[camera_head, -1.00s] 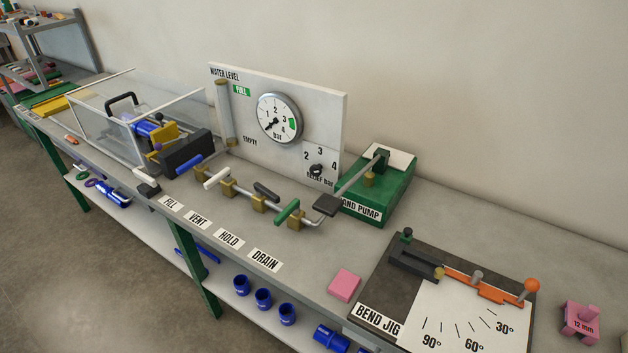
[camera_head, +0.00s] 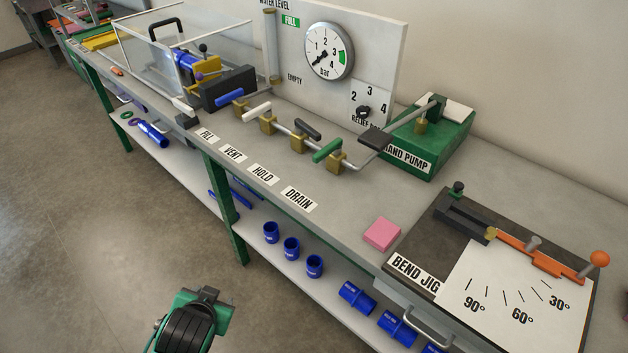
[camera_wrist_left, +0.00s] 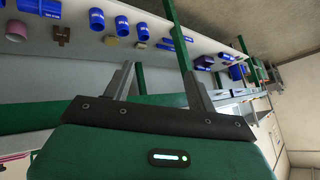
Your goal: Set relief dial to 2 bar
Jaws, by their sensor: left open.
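The relief dial (camera_head: 363,112) is a small dark knob low on the right of the white panel (camera_head: 382,60). The numbers 2, 3 and 4 run around it from left to right over the top. It is too small to tell which number it points at. A green and black part of my arm shows low in the head view, in front of the bench and well away from the dial. In the left wrist view my left gripper (camera_wrist_left: 158,82) has its two fingers spread, with nothing between them. My right gripper is not in view.
A round gauge (camera_head: 328,51) is above the dial, its needle pointing low left. The green hand pump (camera_head: 430,143) stands right of the dial, its black-ended lever (camera_head: 376,139) reaching in front. Several valves (camera_head: 301,140) stand before the panel. The bend jig (camera_head: 420,240) lies at right.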

